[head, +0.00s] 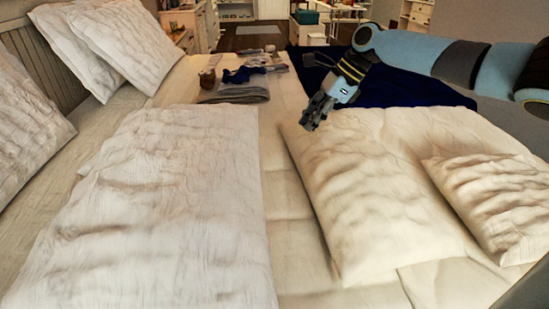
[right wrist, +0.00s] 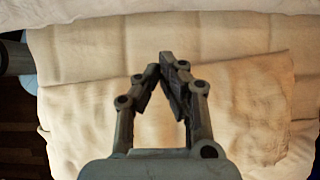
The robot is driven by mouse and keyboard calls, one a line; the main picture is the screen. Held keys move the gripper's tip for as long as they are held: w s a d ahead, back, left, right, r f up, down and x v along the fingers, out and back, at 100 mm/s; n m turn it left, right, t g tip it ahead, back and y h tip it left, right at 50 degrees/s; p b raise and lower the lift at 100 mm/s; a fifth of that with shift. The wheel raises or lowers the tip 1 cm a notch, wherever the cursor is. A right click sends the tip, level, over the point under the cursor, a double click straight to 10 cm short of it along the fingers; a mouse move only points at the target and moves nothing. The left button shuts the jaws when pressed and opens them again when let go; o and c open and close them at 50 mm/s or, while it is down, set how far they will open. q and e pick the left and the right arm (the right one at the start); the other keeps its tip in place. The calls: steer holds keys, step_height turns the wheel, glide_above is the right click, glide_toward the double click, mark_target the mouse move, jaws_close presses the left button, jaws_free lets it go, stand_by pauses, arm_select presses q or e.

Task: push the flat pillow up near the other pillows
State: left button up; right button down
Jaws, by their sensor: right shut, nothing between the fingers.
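A large white, wrinkled pillow (head: 170,215) lies flat on the bed in the head view, left of centre. More white pillows lean near the headboard at the upper left, one (head: 125,40) in front of another (head: 72,52). A third (head: 25,125) is cut off by the left edge. My right gripper (head: 312,124) is above the far end of a cream pillow (head: 365,190), right of the flat white one. In the right wrist view its fingertips (right wrist: 161,64) come together, empty, over cream cloth (right wrist: 80,75). Whether it touches the cloth is unclear. My left gripper is not in view.
Another cream pillow (head: 495,200) lies at the right. Folded clothes (head: 235,93) and small items lie on the far part of the bed. A dark blue cloth (head: 400,88) covers the far edge. A narrow strip of sheet (head: 290,225) is bare between the white and cream pillows.

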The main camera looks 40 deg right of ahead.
step_height(320, 180, down, 7)
steer(key=b, duration=0.4)
steer(key=shift+d+r, duration=0.15)
steer(key=shift+f+b, duration=0.35)
steer(key=b+x, duration=0.3)
steer(key=x, duration=0.6)
steer(key=shift+f, duration=0.2)
steer(key=w+a, duration=0.2)
steer(key=shift+w+a+f+b, duration=0.1)
steer(key=shift+a+b, duration=0.25)
steer(key=shift+a, duration=0.05)
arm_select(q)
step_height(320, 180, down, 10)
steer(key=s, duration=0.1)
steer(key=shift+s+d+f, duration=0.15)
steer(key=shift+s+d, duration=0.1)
arm_select(e)
steer(key=shift+w+a, duration=0.3)
